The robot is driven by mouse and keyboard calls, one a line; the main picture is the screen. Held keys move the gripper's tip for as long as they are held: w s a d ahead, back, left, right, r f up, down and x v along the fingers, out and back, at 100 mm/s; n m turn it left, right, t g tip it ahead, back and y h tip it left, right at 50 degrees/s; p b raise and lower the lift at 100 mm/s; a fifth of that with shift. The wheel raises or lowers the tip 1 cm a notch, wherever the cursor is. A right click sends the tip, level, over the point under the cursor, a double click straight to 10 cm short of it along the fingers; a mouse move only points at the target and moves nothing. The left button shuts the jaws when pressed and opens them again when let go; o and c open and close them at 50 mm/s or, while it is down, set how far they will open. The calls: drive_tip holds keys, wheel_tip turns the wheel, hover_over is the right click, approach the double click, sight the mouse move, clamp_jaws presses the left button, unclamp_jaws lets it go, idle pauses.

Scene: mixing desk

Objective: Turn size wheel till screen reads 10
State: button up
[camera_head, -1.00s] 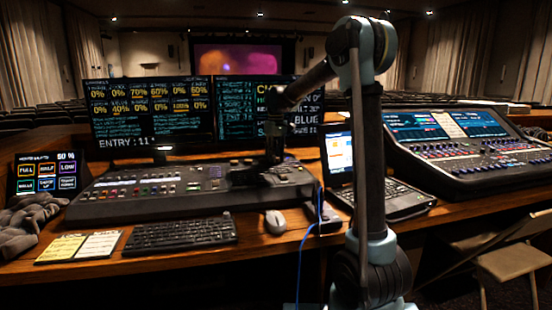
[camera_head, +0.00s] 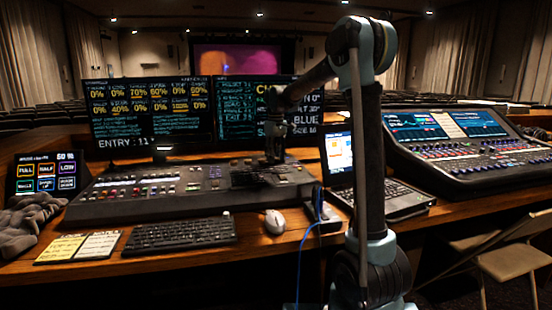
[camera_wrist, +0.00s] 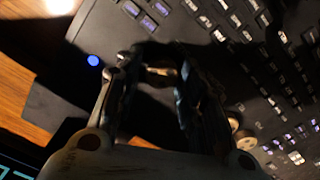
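The lighting console (camera_head: 130,200) lies across the desk below two monitors. My gripper (camera_head: 272,157) points down at the right part of its panel; the size wheel is not distinguishable there in the head view. In the wrist view my gripper (camera_wrist: 162,72) has its dark fingers to either side of a small pale rounded part, with a gap between them. Whether they touch it is too dark to tell. A round knob (camera_wrist: 243,138) shows right of the fingers. The right monitor (camera_head: 235,110) has a SIZE line at its lower right, seemingly 16; my arm covers part of this screen.
A laptop (camera_head: 395,195) and a second mixing desk (camera_head: 465,150) stand to the right. A keyboard (camera_head: 180,233), a mouse (camera_head: 274,222) and a blue cable (camera_head: 301,255) are in front. A small button screen (camera_head: 45,177) and gloves (camera_head: 30,215) are at left.

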wheel_tip(320, 180, up, 12)
idle(0.6)
drive_tip(key=shift+w, duration=0.1)
wheel_tip(320, 180, up, 5)
drive_tip(key=m, duration=0.8)
wheel_tip(320, 180, down, 17)
drive_tip(key=shift+f, duration=0.1)
idle(0.4)
drive_tip(key=shift+c, duration=0.2)
drive_tip(key=c, duration=0.7)
